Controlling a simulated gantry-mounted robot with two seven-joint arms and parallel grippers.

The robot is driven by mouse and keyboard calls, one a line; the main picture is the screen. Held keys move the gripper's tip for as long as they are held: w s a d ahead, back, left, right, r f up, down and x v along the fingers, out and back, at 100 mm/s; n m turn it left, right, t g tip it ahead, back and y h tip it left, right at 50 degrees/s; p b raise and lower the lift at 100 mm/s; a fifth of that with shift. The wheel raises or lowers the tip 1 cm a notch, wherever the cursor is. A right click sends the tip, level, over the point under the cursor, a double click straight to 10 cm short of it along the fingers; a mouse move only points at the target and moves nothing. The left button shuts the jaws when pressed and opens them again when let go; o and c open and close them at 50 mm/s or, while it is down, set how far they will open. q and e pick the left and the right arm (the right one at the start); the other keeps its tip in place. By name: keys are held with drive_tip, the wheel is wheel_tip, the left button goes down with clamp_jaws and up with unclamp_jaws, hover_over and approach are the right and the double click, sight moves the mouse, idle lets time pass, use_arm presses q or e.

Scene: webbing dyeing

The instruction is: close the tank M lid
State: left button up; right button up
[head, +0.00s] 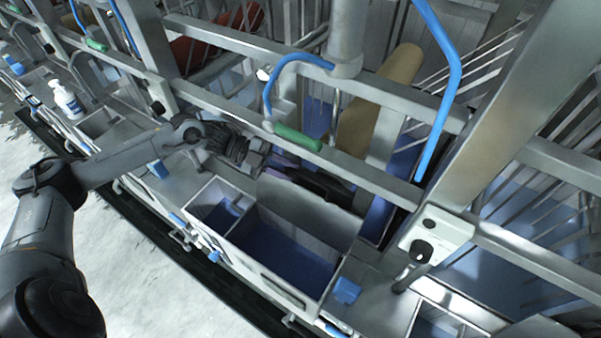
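An open rectangular tank (232,236) with dark blue inside stands at the middle of the row; I take it as tank M, but no label is readable. Its grey lid (300,212) is raised, standing tilted up along the tank's back edge. My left arm reaches in from the left, and my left gripper (325,186) is behind the lid's upper edge, close to it. The lid and the frame rail partly hide its dark fingers, so I cannot tell whether they touch the lid or how far apart they are. My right gripper is not in view.
A control box (435,232) with a black knob is at right. A white bottle (66,100) stands far left.

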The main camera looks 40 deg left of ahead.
sight(299, 175)
use_arm(q)
drive_tip(key=shift+p+x, duration=0.3)
drive_tip(key=shift+x, duration=1.65)
clamp_jaws()
